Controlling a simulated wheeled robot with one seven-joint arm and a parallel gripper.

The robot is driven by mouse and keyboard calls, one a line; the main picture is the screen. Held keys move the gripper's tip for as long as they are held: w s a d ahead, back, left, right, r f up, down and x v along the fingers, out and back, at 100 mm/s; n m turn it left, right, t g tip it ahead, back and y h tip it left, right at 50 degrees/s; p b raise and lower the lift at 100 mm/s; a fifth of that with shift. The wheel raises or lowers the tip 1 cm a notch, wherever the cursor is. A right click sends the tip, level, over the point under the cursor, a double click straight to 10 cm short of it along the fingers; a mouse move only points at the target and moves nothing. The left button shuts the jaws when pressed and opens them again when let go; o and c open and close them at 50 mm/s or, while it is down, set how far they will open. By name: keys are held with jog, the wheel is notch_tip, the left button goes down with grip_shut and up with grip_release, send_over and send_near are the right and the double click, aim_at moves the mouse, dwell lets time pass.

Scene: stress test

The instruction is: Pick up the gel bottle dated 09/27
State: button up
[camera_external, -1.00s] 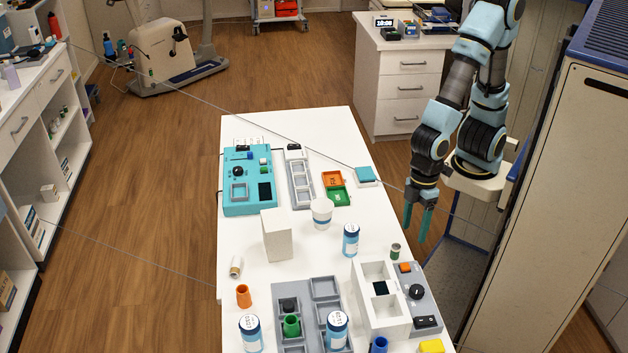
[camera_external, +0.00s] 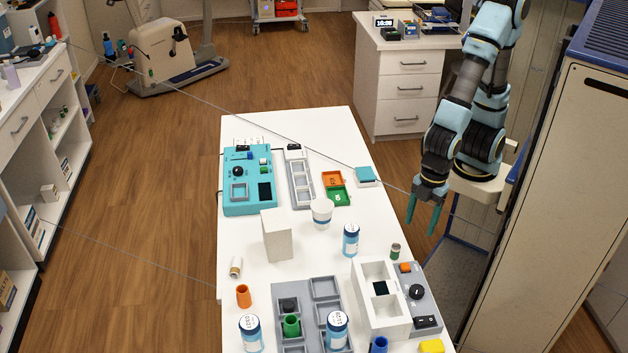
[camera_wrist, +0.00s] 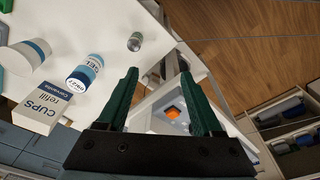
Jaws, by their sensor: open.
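Three white-and-blue gel bottles stand on the white table (camera_external: 240,265). One bottle (camera_external: 351,241) is right of the middle; two more, a left one (camera_external: 250,335) and a right one (camera_external: 337,333), stand at the near end by the grey tray. In the wrist view a gel bottle (camera_wrist: 85,73) is at the left, with small lid print that looks like 09/27. The lid dates are too small to read surely in the external view. My gripper (camera_external: 421,226) is open and empty, off the table's right edge, apart from every bottle. Its fingers also show in the wrist view (camera_wrist: 159,76).
A white box (camera_external: 276,236), a paper cup (camera_external: 321,212) and a small green-labelled can (camera_external: 395,251) stand near the middle bottle. A white divided box (camera_external: 365,275) and a grey panel (camera_external: 425,300) are nearer. A tall cabinet (camera_external: 550,200) stands right of my arm.

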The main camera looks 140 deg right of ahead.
jog(key=shift+o, duration=0.4)
jog(key=shift+o, duration=1.3)
jog(key=shift+d, duration=0.1)
